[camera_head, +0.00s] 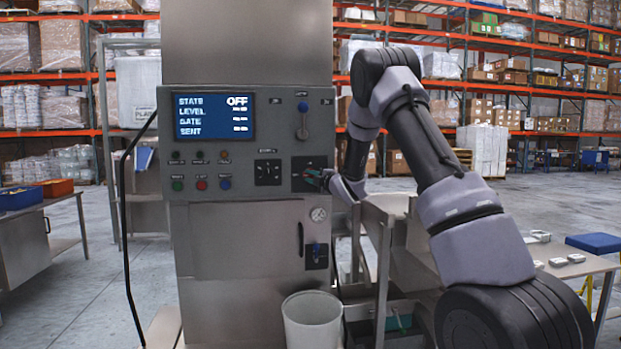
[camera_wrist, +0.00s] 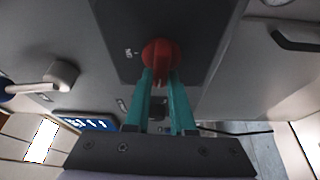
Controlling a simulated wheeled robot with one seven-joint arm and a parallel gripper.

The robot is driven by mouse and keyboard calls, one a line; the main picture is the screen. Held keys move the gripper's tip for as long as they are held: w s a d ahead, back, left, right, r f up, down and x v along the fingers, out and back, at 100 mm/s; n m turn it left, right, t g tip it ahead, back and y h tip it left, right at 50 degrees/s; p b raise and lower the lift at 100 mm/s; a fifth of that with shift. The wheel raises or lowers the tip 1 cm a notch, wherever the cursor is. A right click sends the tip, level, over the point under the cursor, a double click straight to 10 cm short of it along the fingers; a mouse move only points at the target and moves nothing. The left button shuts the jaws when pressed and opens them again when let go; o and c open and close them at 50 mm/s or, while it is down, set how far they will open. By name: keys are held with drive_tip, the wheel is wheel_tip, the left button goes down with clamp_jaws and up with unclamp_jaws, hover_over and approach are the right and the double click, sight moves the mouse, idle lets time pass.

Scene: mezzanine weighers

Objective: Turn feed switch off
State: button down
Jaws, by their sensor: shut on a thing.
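The feed switch (camera_wrist: 161,54) is a red rotary knob on a dark square plate (camera_wrist: 205,15), seen large in the wrist view. My gripper (camera_wrist: 161,78), with teal fingers, is shut on the red knob. In the head view, my gripper (camera_head: 322,177) is at the plate on the lower right of the grey control panel (camera_head: 248,105), and the knob is mostly hidden there. The screen (camera_head: 213,116) on the panel reads STATE OFF in large letters, with LEVEL, GATE and SENT lines below; their values are too small to read.
A blue-tipped lever (camera_head: 303,120) is above the gripper on the panel. A second black switch (camera_head: 268,172) and several coloured buttons (camera_head: 202,184) lie left. A pale bin (camera_head: 312,318) stands below. Tables flank the machine at left and right.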

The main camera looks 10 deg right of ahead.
drive_tip(key=shift+f+n, duration=0.1)
drive_tip(key=shift+n, duration=0.4)
drive_tip(key=c, duration=0.8)
unclamp_jaws()
drive_tip(key=shift+o, duration=0.2)
drive_tip(key=v, duration=1.1)
drive_tip(key=shift+w+r, duration=0.1)
drive_tip(key=shift+r, duration=0.15)
